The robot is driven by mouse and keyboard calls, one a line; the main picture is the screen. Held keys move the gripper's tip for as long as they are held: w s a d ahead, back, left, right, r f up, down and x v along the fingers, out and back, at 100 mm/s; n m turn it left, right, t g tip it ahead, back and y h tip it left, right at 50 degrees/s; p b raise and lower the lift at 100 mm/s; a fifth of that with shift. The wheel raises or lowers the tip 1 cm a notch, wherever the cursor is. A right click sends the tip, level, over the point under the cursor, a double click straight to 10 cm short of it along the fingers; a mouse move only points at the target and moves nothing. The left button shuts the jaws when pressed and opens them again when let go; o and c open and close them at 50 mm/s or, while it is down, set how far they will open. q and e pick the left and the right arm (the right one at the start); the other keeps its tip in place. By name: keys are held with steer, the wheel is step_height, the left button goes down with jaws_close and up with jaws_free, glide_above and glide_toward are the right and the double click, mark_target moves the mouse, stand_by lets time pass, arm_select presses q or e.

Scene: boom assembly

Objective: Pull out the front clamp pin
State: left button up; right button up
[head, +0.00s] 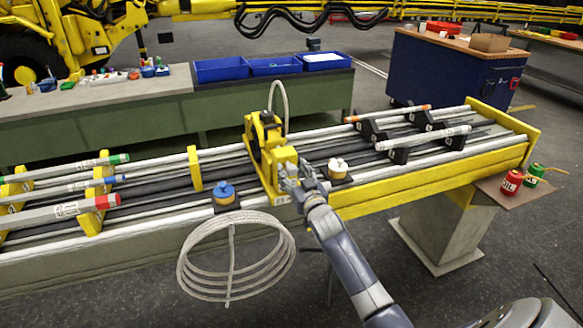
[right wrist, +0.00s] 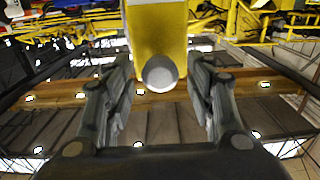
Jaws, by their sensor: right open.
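The yellow clamp (head: 268,150) stands across the rails of the boom at mid-picture. In the right wrist view its yellow block (right wrist: 157,28) fills the top middle. The round grey end of the front clamp pin (right wrist: 160,74) sticks out below the block's face toward the camera. My right gripper (head: 291,178) is at the clamp's front face, with its fingers open. In the right wrist view one finger is on each side of the pin, with gaps between. In the head view the gripper hides the pin. My left gripper is not in view.
A coiled hose (head: 236,262) hangs on the boom's front side. Red (head: 511,183) and green (head: 533,174) cans stand on a small shelf at right.

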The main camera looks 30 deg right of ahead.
steer(key=shift+x, duration=0.9)
steer(key=shift+c, duration=0.5)
jaws_close()
